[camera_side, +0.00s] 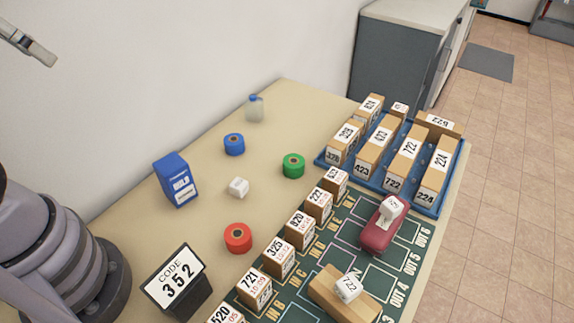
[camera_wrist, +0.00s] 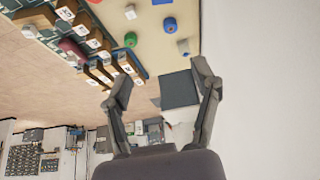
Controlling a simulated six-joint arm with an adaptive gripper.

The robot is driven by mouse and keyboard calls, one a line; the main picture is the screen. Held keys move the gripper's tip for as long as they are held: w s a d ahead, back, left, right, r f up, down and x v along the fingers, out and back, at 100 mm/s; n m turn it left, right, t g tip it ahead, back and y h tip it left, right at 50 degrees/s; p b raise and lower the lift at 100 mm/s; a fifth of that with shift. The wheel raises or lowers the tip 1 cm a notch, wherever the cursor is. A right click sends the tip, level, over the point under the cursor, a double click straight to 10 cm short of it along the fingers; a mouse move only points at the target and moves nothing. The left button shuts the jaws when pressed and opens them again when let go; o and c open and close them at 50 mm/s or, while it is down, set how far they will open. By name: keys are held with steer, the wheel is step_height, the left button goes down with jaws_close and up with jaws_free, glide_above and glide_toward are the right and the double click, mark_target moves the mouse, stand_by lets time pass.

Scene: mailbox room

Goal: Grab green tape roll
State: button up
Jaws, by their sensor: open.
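The green tape roll (camera_side: 293,165) lies on the beige table between the blue tape roll (camera_side: 234,144) and the blue tray. It also shows in the wrist view (camera_wrist: 131,40), near the table's edge. The red tape roll (camera_side: 238,238) lies nearer the front in the side view. My gripper (camera_wrist: 164,82) is open and empty in the wrist view, with its two fingers spread wide. The green roll is beyond the left fingertip in that picture, and nothing is between the fingers.
A blue tray (camera_side: 433,206) of numbered boxes stands right of the green roll. A white cube (camera_side: 238,187), blue box (camera_side: 176,181), small bottle (camera_side: 254,108) and code sign (camera_side: 174,279) stand on the table.

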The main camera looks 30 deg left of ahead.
steer(key=o, duration=0.5)
